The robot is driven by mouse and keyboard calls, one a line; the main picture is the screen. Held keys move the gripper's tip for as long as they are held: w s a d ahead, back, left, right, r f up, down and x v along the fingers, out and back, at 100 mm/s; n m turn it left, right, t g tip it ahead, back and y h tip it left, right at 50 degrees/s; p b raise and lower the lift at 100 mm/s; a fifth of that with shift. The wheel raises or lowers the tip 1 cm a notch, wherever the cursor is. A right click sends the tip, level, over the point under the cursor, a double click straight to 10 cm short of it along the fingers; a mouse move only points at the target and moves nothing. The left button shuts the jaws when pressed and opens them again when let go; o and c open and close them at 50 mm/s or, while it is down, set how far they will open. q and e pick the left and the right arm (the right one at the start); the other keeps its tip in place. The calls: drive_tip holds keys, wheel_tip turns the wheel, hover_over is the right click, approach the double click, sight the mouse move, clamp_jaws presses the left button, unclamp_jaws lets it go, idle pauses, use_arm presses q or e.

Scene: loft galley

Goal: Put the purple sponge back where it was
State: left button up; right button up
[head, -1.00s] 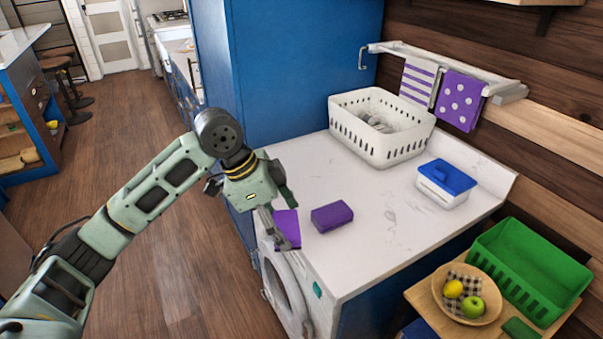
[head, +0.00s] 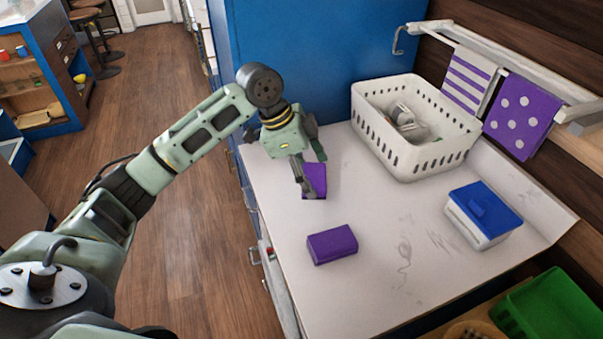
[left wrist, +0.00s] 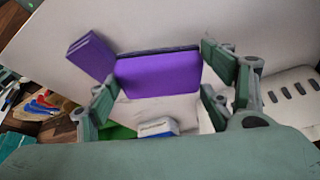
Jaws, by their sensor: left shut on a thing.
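My left gripper (head: 309,172) is shut on a purple sponge (head: 316,181) near the left edge of the white counter, in front of the blue cabinet panel. In the left wrist view this held sponge (left wrist: 158,75) lies between the fingers (left wrist: 165,85). I cannot tell whether it touches the counter. A second purple sponge (head: 332,244) lies on the counter (head: 385,225), nearer the front and apart from the gripper. It also shows at the left of the left wrist view (left wrist: 90,57). My right gripper is out of view.
A white basket (head: 430,155) with things inside stands at the back. A white box with a blue lid (head: 484,210) stands on the right. Purple patterned towels (head: 521,116) hang from a wall rail. A green crate (head: 550,310) is at lower right. The counter's middle is clear.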

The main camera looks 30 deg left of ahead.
use_arm(q)
drive_tip(key=p, duration=0.2)
hover_over(298, 187)
wheel_tip(298, 187, down, 5)
drive_tip(key=shift+f, duration=0.25)
wheel_tip(298, 187, down, 2)
drive_tip(key=shift+f+p, duration=0.25)
drive_tip(key=shift+p, duration=0.2)
drive_tip(key=shift+f, duration=0.55)
drive_tip(key=o, duration=1)
